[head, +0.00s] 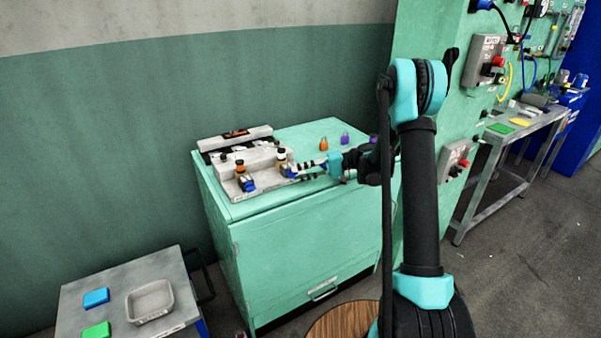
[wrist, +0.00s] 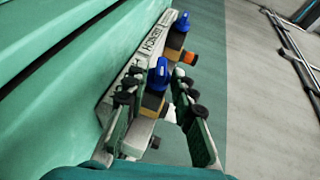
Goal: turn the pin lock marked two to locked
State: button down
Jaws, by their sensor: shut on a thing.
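Two pin locks with blue knobs and tan bodies stand on a grey, lettered base on the green cabinet. In the wrist view, the near pin lock (wrist: 158,75) sits between the fingers of my gripper (wrist: 157,92), which is shut on it. The far pin lock (wrist: 181,22) stands beyond the fingertips, apart from them. In the head view, my gripper (head: 296,170) reaches in from the right to the base's right end. The other pin lock (head: 246,183) stands to its left there. I cannot read a number on either lock, and the fingers partly hide the held one.
The green cabinet (head: 285,245) has small padlocks at its back right, orange (head: 323,144) and purple (head: 345,138), near my arm. A low table (head: 75,300) with a grey tray (head: 150,302) stands at front left. A wall panel rises on the right.

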jog(key=shift+f+m+g+y, duration=0.35)
jog(key=shift+m+g+y, duration=0.05)
jog(key=shift+y, duration=0.6)
jog(key=c, duration=1.6)
grip_release()
jog(key=v, duration=1.2)
jog(key=shift+s+f, duration=0.1)
jog(key=shift+f, duration=0.1)
